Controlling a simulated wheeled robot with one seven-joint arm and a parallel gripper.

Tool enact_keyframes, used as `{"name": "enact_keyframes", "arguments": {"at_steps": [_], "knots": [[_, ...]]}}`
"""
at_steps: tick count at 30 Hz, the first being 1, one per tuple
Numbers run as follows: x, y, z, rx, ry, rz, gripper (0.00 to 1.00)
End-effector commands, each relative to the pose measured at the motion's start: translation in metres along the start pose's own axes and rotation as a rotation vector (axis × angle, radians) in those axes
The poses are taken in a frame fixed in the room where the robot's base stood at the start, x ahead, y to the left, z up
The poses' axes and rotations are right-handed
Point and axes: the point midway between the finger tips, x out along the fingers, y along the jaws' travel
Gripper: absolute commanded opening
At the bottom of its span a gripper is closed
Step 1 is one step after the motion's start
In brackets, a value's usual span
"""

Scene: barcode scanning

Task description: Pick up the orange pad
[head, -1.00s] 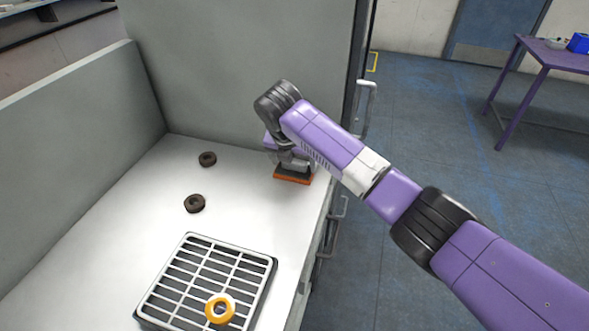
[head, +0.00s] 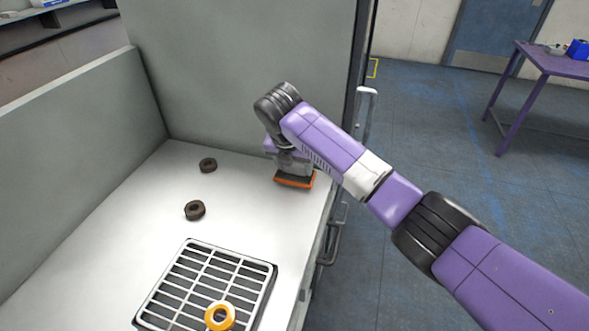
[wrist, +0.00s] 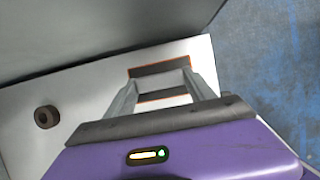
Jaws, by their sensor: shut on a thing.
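The orange pad (head: 296,182) has a dark top and an orange edge. It is under my gripper (head: 294,170) at the back right of the white worktop (head: 120,225). In the wrist view, the pad (wrist: 160,68) lies between the two grey fingers of my gripper (wrist: 162,88), which are shut on it. The pad looks slightly tilted in the head view. Whether it is clear of the worktop is hard to tell.
Two dark rings (head: 208,165) (head: 195,210) lie on the worktop left of my gripper. A grated tray (head: 180,268) with an orange-yellow ring (head: 219,315) on it is at the front. Grey walls (head: 235,70) rise at the back and left.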

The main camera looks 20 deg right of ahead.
Motion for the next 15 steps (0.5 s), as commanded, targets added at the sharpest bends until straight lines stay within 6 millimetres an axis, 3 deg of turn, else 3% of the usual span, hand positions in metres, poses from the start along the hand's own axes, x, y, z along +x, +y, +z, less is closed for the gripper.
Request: {"name": "enact_keyframes", "arguments": {"at_steps": [8, 15], "knots": [[-0.044, 0.001, 0.020, 0.000, -0.005, 0.003, 0.21], [-0.106, 0.001, 0.045, 0.001, -0.006, 0.004, 0.21]]}}
